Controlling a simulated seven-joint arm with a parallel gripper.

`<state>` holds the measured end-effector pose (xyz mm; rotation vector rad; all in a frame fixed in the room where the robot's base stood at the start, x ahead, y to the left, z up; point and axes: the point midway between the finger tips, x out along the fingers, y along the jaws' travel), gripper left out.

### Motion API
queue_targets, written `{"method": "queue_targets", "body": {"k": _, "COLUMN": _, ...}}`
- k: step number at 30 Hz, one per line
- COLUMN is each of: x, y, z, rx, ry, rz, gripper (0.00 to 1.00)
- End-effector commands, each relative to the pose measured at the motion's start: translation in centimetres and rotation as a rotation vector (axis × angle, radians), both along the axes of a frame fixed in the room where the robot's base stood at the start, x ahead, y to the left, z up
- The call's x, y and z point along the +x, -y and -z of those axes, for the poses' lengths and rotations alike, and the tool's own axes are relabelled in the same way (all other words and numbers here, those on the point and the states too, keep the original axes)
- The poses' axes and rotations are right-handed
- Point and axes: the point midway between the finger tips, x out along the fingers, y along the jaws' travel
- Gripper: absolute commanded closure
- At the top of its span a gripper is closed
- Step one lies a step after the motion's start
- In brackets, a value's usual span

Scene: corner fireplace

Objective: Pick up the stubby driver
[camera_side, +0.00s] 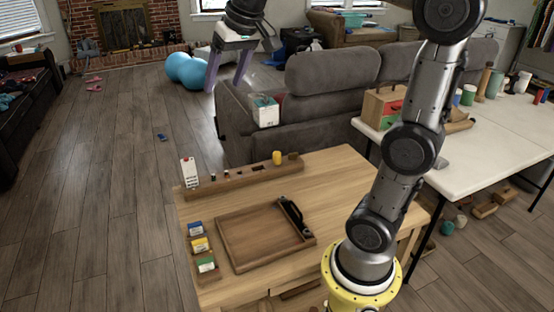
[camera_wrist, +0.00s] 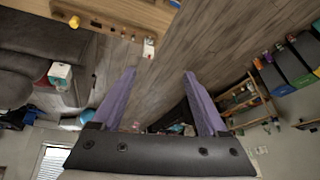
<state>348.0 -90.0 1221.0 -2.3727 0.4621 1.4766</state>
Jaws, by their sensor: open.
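A short yellow handle (camera_side: 277,157), which looks like the stubby driver, stands upright at the right end of a long wooden rack (camera_side: 243,175) on the wooden table. Only its upper part shows. A yellow spot in the wrist view (camera_wrist: 74,21) seems to be the same handle, near the top left. My gripper (camera_side: 225,88) is high above and beyond the table, well apart from the rack. Its two purple fingers are spread and empty, as the wrist view also shows (camera_wrist: 159,73).
The rack also holds small dark-and-white pieces (camera_side: 213,177) and a white box (camera_side: 189,172) at its left end. A wooden tray (camera_side: 243,261) has a black tool (camera_side: 296,218) on its right rim. Small colored boxes (camera_side: 200,244) line the left edge. A grey sofa (camera_side: 325,110) stands behind.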

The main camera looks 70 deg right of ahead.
Motion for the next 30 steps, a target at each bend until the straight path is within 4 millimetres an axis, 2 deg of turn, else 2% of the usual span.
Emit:
{"method": "queue_targets", "body": {"k": 1, "x": 1.9, "y": 2.0, "z": 0.4, "rx": 0.010, "ry": -0.020, "rz": 0.046, "gripper": 0.23}}
{"method": "queue_targets", "body": {"k": 6, "x": 6.6, "y": 8.5, "z": 2.3, "rx": 0.040, "ry": -0.072, "rz": 0.182, "gripper": 0.23}}
{"method": "queue_targets", "body": {"k": 11, "x": 9.6, "y": 15.6, "z": 6.1, "rx": 0.075, "ry": -0.127, "rz": 0.309, "gripper": 0.23}}
{"method": "queue_targets", "body": {"k": 15, "x": 10.7, "y": 22.3, "z": 10.7, "rx": 0.108, "ry": -0.178, "rz": 0.417, "gripper": 0.23}}
{"method": "queue_targets", "body": {"k": 20, "x": 9.8, "y": 29.7, "z": 17.5, "rx": 0.155, "ry": -0.241, "rz": 0.536, "gripper": 0.23}}
{"method": "queue_targets", "body": {"k": 21, "x": 9.3, "y": 31.4, "z": 19.3, "rx": 0.167, "ry": -0.257, "rz": 0.561, "gripper": 0.23}}
{"method": "queue_targets", "body": {"k": 24, "x": 7.5, "y": 34.6, "z": 23.6, "rx": 0.199, "ry": -0.299, "rz": 0.619, "gripper": 0.23}}
{"method": "queue_targets", "body": {"k": 27, "x": 5.6, "y": 36.5, "z": 27.2, "rx": 0.232, "ry": -0.340, "rz": 0.662, "gripper": 0.23}}
{"method": "queue_targets", "body": {"k": 30, "x": 3.9, "y": 37.5, "z": 29.5, "rx": 0.258, "ry": -0.372, "rz": 0.691, "gripper": 0.23}}
